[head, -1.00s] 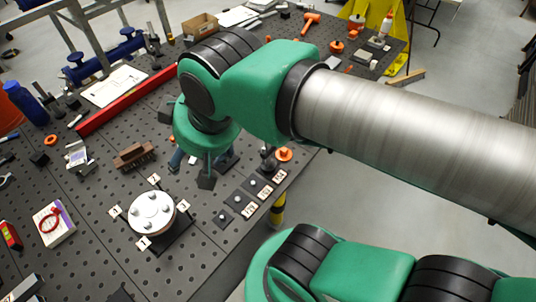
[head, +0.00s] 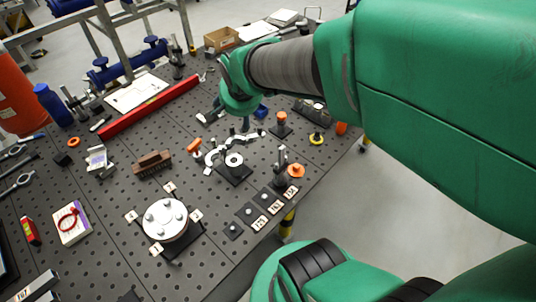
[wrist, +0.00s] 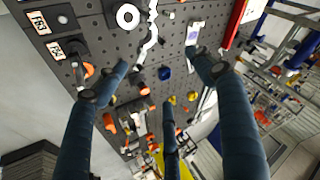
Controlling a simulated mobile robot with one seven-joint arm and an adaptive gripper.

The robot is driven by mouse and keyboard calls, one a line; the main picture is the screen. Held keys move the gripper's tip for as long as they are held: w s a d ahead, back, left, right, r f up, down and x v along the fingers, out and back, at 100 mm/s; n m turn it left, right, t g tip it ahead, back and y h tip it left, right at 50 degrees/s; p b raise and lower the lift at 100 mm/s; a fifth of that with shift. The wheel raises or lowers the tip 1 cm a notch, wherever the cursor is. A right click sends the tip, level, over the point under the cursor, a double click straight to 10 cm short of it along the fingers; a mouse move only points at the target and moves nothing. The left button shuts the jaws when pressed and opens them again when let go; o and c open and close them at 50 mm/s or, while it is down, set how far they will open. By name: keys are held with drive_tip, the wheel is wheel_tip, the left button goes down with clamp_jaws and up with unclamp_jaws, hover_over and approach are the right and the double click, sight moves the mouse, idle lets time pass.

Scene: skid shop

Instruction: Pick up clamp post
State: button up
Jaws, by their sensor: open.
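A dark upright post (head: 281,158), likely the clamp post, stands on the table near its right edge, behind the row of labelled plates. It also shows in the wrist view (wrist: 77,52) at upper left. A shorter post with an orange top (head: 281,124) stands behind it on a dark base; I cannot be certain which is the clamp post. My gripper (head: 243,122) is above the table, behind and left of the dark post, apart from it. In the wrist view my gripper (wrist: 158,78) has its three dark blue fingers spread, with nothing held between them.
A white jointed piece (head: 218,150) and a dark plate with a white ring (head: 234,161) lie left of the post. A round white fixture (head: 165,219) stands nearer. Labelled plates (head: 262,199) line the front right edge. A red bar (head: 150,106) crosses the back left.

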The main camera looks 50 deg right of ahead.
drive_tip(key=s+d+f+m+h+p, duration=0.1)
drive_tip(key=s+d+f+m, duration=0.1)
drive_tip(key=d+f+m, duration=0.45)
drive_tip(key=s+d+f+m+g+p, duration=0.15)
drive_tip(key=d+f, duration=0.25)
drive_tip(key=d, duration=0.6)
drive_tip(key=s+d+f+m+h+p, duration=0.1)
drive_tip(key=s+d+f+m, duration=0.1)
drive_tip(key=d+f+m, duration=0.45)
drive_tip(key=s+a+f+m+g+y+b, duration=0.1)
drive_tip(key=s+a+m, duration=0.1)
drive_tip(key=s, duration=0.4)
drive_tip(key=s+a+m+y, duration=0.1)
drive_tip(key=s+m, duration=0.2)
drive_tip(key=s, duration=0.3)
drive_tip(key=s+a+r+m+t+y+b, duration=0.1)
drive_tip(key=a+r+m+t+y, duration=0.2)
drive_tip(key=a, duration=0.9)
drive_tip(key=m, duration=0.3)
drive_tip(key=shift+r, duration=0.25)
drive_tip(key=shift+w+f+m, duration=0.1)
drive_tip(key=shift+f+m, duration=0.05)
drive_tip(key=shift+m, duration=0.1)
